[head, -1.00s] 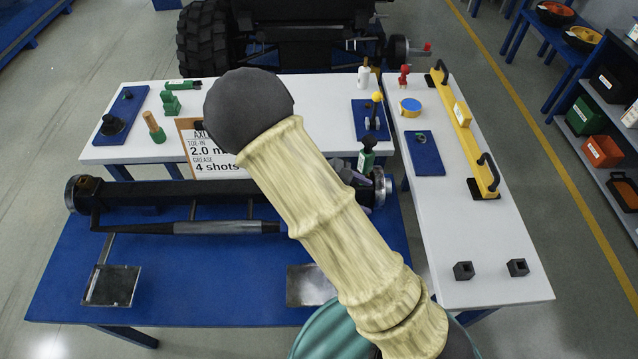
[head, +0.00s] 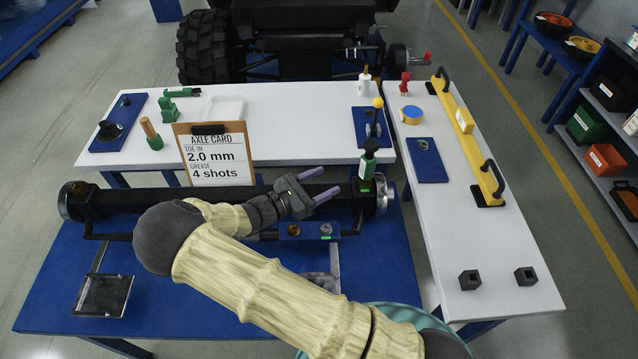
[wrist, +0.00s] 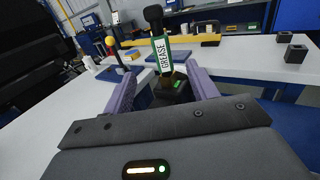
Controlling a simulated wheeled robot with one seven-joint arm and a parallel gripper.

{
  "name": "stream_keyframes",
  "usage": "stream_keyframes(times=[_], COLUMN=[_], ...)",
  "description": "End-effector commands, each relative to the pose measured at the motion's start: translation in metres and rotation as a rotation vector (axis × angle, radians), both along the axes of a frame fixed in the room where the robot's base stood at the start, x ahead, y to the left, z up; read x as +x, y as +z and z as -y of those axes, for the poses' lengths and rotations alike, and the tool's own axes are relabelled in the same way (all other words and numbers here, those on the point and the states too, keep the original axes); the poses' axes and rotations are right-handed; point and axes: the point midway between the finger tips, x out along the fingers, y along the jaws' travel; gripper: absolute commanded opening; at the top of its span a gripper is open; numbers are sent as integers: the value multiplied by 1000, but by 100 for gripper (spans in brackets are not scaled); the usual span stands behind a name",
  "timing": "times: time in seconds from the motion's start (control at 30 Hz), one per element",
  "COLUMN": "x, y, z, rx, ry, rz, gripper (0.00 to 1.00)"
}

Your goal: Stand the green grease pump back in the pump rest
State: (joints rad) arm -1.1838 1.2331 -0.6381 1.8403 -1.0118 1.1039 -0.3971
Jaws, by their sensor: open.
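The green grease pump (head: 367,163) stands upright at the right end of the black axle (head: 150,200). In the wrist view the pump (wrist: 161,56), with a dark top and a GREASE label, stands ahead in line with the gap between my fingers. My gripper (head: 326,184) is open and empty, with purple fingers pointing right toward the pump. The head view shows a gap between fingertips and pump. The fingers also show in the wrist view (wrist: 160,76). I cannot tell for certain which fixture is the pump rest.
The axle card (head: 214,158) stands behind the axle. A blue plate with a yellow-knobbed lever (head: 377,104) is behind the pump. A yellow bar (head: 463,122) lies on the white right bench (head: 490,240).

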Motion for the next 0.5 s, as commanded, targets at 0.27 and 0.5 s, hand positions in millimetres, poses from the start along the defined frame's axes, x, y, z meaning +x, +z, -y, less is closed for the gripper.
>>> stream_keyframes(times=[0.27, 0.5], x=[19, 38], y=[2, 2], z=[34, 68], rx=[-2, 0], ry=[-4, -4], rz=[-1, -1], gripper=[58, 58])
